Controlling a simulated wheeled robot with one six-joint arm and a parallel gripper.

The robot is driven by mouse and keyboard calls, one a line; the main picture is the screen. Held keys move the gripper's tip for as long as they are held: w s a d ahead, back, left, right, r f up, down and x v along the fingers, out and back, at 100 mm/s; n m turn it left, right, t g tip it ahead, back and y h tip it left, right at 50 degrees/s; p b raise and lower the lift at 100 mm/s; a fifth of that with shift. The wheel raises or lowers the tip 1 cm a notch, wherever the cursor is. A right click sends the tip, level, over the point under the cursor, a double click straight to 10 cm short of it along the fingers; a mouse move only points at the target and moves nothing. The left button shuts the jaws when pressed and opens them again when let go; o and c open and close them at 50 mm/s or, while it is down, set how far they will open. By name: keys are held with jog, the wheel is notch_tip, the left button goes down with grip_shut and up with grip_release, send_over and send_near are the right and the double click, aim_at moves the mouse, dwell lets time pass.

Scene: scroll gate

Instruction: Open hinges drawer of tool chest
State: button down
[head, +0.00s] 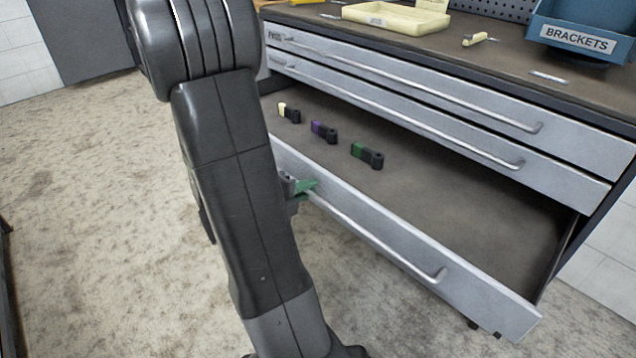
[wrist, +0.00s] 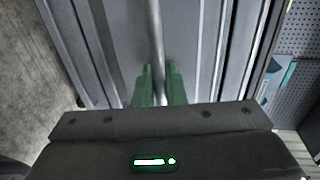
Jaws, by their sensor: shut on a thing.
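The tool chest (head: 590,188) stands on the right in the head view. Its lowest visible drawer (head: 420,275) is pulled well out, and three small hinge-like pieces lie inside: one with a cream end (head: 289,113), one purple (head: 323,132) and one green (head: 367,155). The two drawers above, with the top one (head: 450,90), are shut. My gripper (head: 303,187) has green fingers and is shut on the open drawer's bar handle (head: 385,245), near its left end. In the wrist view, the handle (wrist: 155,40) runs between the green fingers (wrist: 160,86). My arm hides the drawer's left part.
A blue bin labelled BRACKETS (head: 580,40), a cream tray (head: 396,18) and a small cream piece (head: 475,39) are on the chest top. A pegboard (head: 500,10) stands behind. The floor (head: 90,200) at left is clear.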

jog(key=shift+s+a, duration=0.25)
jog(key=shift+a, duration=0.05)
jog(key=c, duration=1.6)
grip_release()
jog(key=shift+o, duration=0.2)
jog(key=p+v, duration=0.3)
jog(key=v, duration=1)
jog(key=shift+s+a, duration=0.2)
jog(key=shift+a, duration=0.15)
jog(key=b+x, duration=0.3)
jog(key=x, duration=1.1)
jog(key=shift+r, duration=0.1)
